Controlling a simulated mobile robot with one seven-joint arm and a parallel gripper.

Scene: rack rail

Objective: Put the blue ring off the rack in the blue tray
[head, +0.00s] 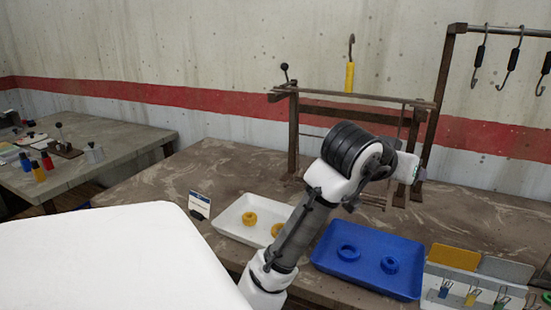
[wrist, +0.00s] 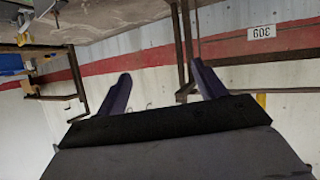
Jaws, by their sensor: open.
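The blue tray (head: 375,238) sits on the brown bench, right of my arm in the head view. Two blue rings lie in it, a larger one (head: 348,253) at left and a smaller one (head: 389,265) at right. The dark rack (head: 293,140) with its horizontal rail stands at the back of the bench, partly hidden by my arm. I see no blue ring on its visible parts. My gripper (wrist: 161,70) is open and empty in the wrist view, its two fingers apart with wall and rack bars beyond. In the head view its fingers cannot be made out.
A white tray (head: 233,228) with yellow rings (head: 250,218) stands left of the blue tray, partly behind my arm. A yellow-handled hook (head: 349,77) shows above the rack. Several dark hooks (head: 480,55) hang from a taller frame at right. Clip cards (head: 453,257) stand at front right.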

